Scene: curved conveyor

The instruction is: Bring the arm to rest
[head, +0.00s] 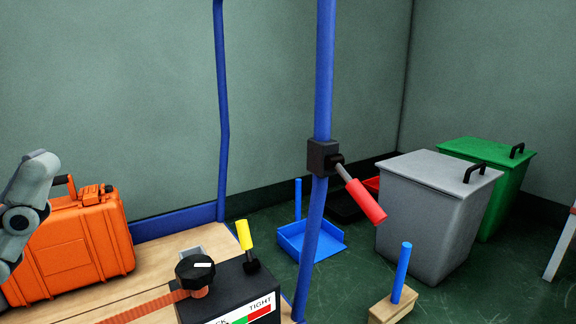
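Part of my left arm (28,207) shows at the left edge, in front of an orange hard case (75,245). It is grey with dark joints, and the gripper at its end is outside the view. My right arm and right gripper are not in view.
The case stands on a wooden surface (160,262). A black box (225,292) with a black knob, a yellow-handled lever (244,236) and an orange strap is at the front. A blue post (323,90) carries a red-handled lever (365,201). Grey (432,220) and green bins (500,175) stand right.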

